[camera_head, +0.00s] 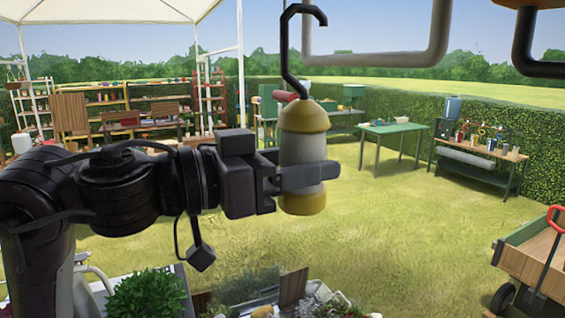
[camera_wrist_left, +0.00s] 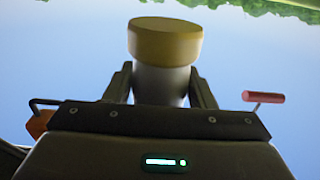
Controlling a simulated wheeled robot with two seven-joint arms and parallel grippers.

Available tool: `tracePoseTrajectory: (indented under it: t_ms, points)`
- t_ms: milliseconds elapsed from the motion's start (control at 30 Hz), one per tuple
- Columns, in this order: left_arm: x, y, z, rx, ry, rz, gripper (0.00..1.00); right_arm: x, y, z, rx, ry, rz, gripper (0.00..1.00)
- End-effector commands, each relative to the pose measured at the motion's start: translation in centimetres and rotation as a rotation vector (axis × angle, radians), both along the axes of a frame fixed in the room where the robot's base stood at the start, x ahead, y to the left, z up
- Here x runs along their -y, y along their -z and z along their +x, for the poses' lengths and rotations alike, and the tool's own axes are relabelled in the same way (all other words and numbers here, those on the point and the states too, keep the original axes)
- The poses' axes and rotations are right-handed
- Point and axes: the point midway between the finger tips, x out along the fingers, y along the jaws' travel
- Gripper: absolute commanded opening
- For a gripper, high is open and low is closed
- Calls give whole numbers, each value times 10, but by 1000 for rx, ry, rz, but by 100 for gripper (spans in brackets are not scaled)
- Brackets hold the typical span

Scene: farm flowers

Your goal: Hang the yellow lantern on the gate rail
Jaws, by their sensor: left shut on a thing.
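My left gripper (camera_head: 300,177) is shut around the grey middle of the yellow lantern (camera_head: 303,118), which hangs upright in the air with yellow ends. A black hook (camera_head: 286,60) rises from its top and curls over to the right. In the left wrist view one yellow end of the lantern (camera_wrist_left: 165,42) stands out beyond the fingers (camera_wrist_left: 160,85). A grey bent bar (camera_head: 380,60), seemingly the gate rail, is at the top right. The hook's curl overlaps the bar's left upright in the picture; I cannot tell whether they touch. My right gripper does not show.
A dark bent tube (camera_head: 525,50) with an orange part hangs at the top right corner. Below are planted boxes (camera_head: 145,295) and a wooden cart (camera_head: 535,262). A green table (camera_head: 390,130) and a workbench (camera_head: 478,155) stand far behind on open grass.

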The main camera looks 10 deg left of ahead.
Motion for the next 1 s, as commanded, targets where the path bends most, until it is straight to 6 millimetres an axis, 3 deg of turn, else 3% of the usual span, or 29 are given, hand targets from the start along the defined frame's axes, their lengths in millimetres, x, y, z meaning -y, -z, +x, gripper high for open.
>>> tracePoseTrajectory:
  t_ms: [800,1000]
  points:
    - [54,-1,38,0,2,-1,30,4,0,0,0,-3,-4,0]
    - [54,17,39,1,0,-1,30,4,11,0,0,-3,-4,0]
